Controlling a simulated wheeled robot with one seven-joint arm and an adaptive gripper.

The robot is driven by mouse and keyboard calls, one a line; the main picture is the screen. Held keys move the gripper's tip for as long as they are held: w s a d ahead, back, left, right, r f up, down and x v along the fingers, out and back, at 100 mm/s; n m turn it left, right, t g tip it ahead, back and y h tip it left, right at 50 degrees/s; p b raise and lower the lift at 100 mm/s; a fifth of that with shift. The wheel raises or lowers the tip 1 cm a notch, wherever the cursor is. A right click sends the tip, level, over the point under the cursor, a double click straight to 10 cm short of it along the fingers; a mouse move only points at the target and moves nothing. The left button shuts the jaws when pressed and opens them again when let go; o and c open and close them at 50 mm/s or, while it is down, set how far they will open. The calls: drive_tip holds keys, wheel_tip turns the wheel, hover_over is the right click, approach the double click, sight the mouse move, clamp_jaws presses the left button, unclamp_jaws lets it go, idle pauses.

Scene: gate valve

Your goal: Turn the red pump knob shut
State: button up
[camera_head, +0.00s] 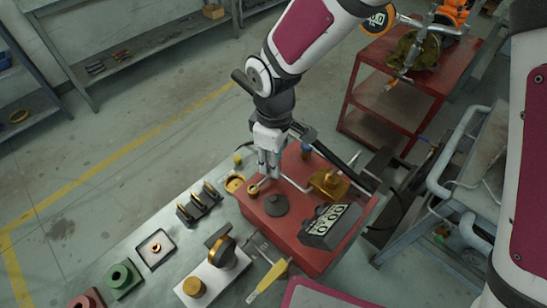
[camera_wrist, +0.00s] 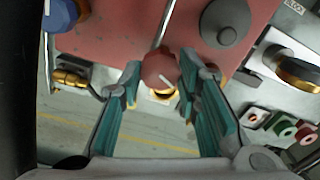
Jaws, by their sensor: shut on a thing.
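The red pump knob (camera_wrist: 158,64) is round and dark red, with a white pointer line and brass beneath it. It sits near the edge of the red pump body (camera_head: 300,245). My gripper (camera_wrist: 162,74) has its two teal-padded fingers on either side of the knob and is shut on it. In the head view my gripper (camera_head: 266,176) points down at the left part of the red body, and its fingers largely hide the knob. The pointer line runs slantwise, toward the lower right in the wrist view.
A dark grey round cap (camera_head: 276,205) stands close beside the gripper, with a black numbered counter (camera_head: 331,224) and brass fitting (camera_head: 329,183) farther right. Black switches (camera_head: 199,203) and a black-and-brass knob (camera_head: 220,247) stand on the bench. A red cart (camera_head: 378,128) is behind.

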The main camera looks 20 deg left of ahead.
drive_tip(key=m+p, duration=0.1)
drive_tip(key=m, duration=0.5)
drive_tip(key=shift+m, duration=0.3)
drive_tip(key=m+p, duration=0.2)
drive_tip(key=m, duration=0.1)
drive_tip(key=shift+m+p, duration=0.65)
drive_tip(key=shift+m, duration=1.05)
drive_tip(key=o, duration=1.1)
drive_tip(key=shift+o, duration=0.2)
wheel_tip(320, 180, up, 12)
drive_tip(key=shift+d, duration=0.1)
